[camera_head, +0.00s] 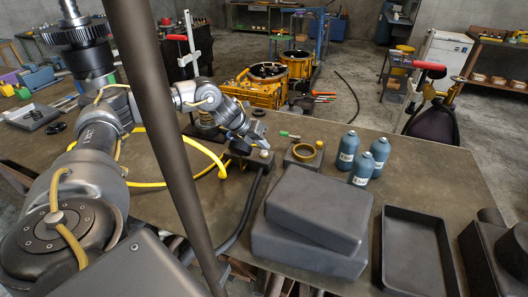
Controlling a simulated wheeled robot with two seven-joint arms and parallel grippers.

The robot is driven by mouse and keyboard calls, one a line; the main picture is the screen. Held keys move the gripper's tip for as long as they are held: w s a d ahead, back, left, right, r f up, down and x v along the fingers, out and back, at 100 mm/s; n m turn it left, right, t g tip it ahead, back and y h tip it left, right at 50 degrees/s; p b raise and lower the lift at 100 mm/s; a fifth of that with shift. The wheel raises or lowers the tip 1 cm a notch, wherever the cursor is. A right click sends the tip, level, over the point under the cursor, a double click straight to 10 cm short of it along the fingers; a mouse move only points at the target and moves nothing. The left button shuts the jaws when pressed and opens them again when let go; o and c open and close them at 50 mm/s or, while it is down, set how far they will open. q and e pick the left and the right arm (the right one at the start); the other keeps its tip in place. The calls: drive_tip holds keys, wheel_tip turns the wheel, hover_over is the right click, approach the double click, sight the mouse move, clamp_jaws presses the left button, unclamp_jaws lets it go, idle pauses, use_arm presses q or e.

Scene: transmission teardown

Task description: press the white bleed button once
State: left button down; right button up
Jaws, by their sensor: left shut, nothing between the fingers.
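A small dark box (260,163) stands on the workbench near the middle of the view, with a black hose running from it toward the front. A small pale knob (264,153) shows on its top; it looks like the white bleed button, though it is tiny here. My left gripper (257,145) reaches in from the left and is shut and empty. Its tips are just above the box, close to the knob. I cannot tell whether they touch it. My right gripper is out of view.
Right of the box are a block with a yellow ring (303,153) and several blue bottles (362,168). Dark stacked cases (312,220) and an empty black tray (415,283) fill the front right. A yellow hose (208,150) loops by my left arm.

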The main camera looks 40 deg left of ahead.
sight(262, 153)
use_arm(q)
drive_tip(key=shift+s+d+f+b, duration=0.15)
drive_tip(key=shift+s+f+b, duration=0.1)
drive_tip(key=shift+f, duration=0.3)
drive_tip(key=shift+s+d+f+b, duration=0.1)
drive_tip(key=shift+f+b, duration=0.15)
drive_tip(key=shift+f, duration=0.25)
idle(0.4)
drive_tip(key=shift+r+p, duration=0.3)
drive_tip(key=shift+p, duration=0.1)
drive_tip(key=shift+w+a+r, duration=0.1)
drive_tip(key=shift+w+a, duration=0.05)
drive_tip(key=shift+a+r+p, duration=0.1)
drive_tip(key=shift+p, duration=0.2)
drive_tip(key=shift+r, duration=0.25)
drive_tip(key=r+p, duration=0.2)
drive_tip(key=r, duration=0.1)
drive_tip(key=r+p, duration=0.1)
drive_tip(key=r, duration=0.1)
drive_tip(key=shift+s+p, duration=0.3)
drive_tip(key=shift+p, duration=0.1)
drive_tip(key=shift+w+r, duration=0.15)
drive_tip(key=shift+r, duration=0.05)
drive_tip(key=shift+w+f, duration=0.1)
